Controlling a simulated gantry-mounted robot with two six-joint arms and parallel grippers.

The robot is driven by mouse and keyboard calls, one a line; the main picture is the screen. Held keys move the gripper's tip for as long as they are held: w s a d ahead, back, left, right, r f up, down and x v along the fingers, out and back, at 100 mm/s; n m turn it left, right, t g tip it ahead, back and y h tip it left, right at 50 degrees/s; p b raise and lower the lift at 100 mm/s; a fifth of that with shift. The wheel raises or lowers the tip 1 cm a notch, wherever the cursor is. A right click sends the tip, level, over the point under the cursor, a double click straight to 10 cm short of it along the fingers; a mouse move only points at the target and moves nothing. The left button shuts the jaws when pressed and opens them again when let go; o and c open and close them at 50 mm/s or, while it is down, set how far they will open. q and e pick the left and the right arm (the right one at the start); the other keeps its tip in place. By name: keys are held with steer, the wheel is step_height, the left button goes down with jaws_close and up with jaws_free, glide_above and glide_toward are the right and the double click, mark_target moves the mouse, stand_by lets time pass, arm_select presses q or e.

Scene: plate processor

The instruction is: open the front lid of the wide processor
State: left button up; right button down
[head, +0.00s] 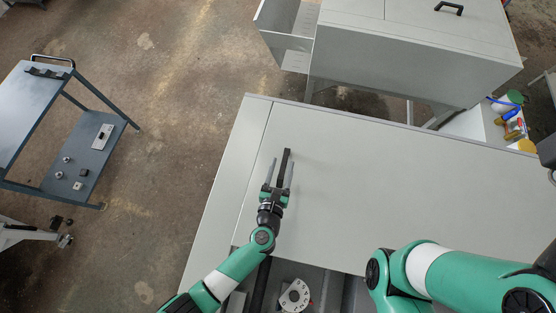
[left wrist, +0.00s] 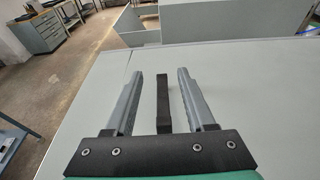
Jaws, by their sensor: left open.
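The wide processor's pale grey front panel (head: 340,210), which I take for the lid, lies flat below my left gripper; the panel also shows in the left wrist view (left wrist: 250,95). A dark bar handle (head: 285,160) stands on it. My left gripper (head: 278,172) is open, with its two grey fingers on either side of the handle. In the left wrist view, the handle (left wrist: 162,100) runs between the spread fingers with gaps on both sides. I cannot tell how deep the fingers reach around it. My right arm shows at the lower right, but its gripper does not.
A second grey machine (head: 410,60) with a black handle stands behind. A blue-grey cart (head: 85,155) with small parts stands at the left, across bare floor. A round white part (head: 294,297) sits in the recess below the panel's near edge. Coloured containers (head: 512,115) stand at the right.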

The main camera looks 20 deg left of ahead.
arm_select(q)
steer(key=v, duration=0.7)
steer(key=shift+s+p, duration=0.25)
steer(key=shift+p, duration=0.1)
steer(key=shift+a, duration=0.15)
